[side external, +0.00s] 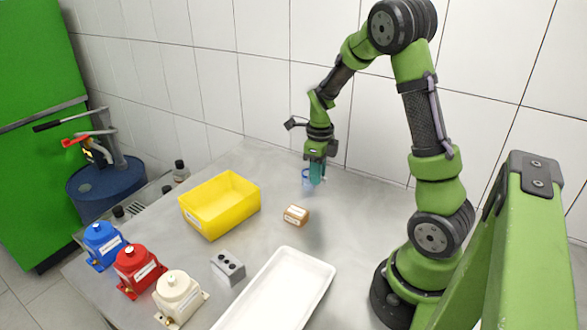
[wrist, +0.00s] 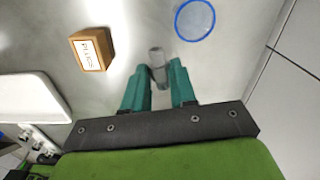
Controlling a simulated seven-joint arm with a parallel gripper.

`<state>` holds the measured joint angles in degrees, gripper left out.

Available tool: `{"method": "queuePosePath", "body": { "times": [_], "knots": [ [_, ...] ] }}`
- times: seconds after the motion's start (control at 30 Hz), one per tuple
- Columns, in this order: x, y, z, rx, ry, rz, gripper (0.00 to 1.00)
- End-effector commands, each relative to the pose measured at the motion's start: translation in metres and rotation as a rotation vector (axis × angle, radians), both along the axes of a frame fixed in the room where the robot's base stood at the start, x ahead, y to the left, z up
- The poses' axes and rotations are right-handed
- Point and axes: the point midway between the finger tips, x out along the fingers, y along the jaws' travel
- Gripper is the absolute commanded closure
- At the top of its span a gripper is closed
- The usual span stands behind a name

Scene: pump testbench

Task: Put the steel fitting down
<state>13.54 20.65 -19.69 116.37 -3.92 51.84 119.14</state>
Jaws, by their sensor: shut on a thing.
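The steel fitting (wrist: 157,56) is a small grey cylinder in the wrist view. My gripper (wrist: 159,76) has its two teal fingers shut on it, and its end sticks out past the fingertips. In the side view my gripper (side external: 317,176) points down over the back part of the metal table, and the fitting cannot be made out there. A clear round container with a blue rim (wrist: 211,20) is just ahead and right of the fitting in the wrist view. It also shows beside the fingers in the side view (side external: 306,180).
A labelled brown box (side external: 296,215) and a white tray (side external: 273,292) lie nearer the camera. A yellow bin (side external: 222,222), a grey block with holes (side external: 227,267) and blue, red and white pump-like units (side external: 138,270) stand left.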

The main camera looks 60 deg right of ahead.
Motion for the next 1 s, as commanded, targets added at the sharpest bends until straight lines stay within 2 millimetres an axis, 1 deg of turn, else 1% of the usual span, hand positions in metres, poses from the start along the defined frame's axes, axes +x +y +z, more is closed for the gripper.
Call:
{"method": "queuePosePath", "body": {
  "times": [0.03,0.1,0.17,0.23,0.37,0.47,0.8,1.0],
  "knots": [
    [0.021,0.009,-0.006,-0.002,0.004,0.003,1.00],
    [0.043,0.018,-0.011,0.000,0.003,-0.017,1.00],
    [0.059,0.023,-0.013,-0.002,0.001,-0.039,1.00],
    [0.071,0.024,-0.012,-0.001,-0.001,-0.073,1.00],
    [0.082,0.022,-0.007,-0.001,-0.001,-0.127,1.00],
    [0.093,0.017,-0.009,-0.001,0.000,-0.143,1.00],
    [0.158,-0.011,-0.016,-0.001,-0.001,-0.143,1.00],
    [0.190,-0.025,-0.020,0.000,0.000,-0.143,1.00]
  ]
}}
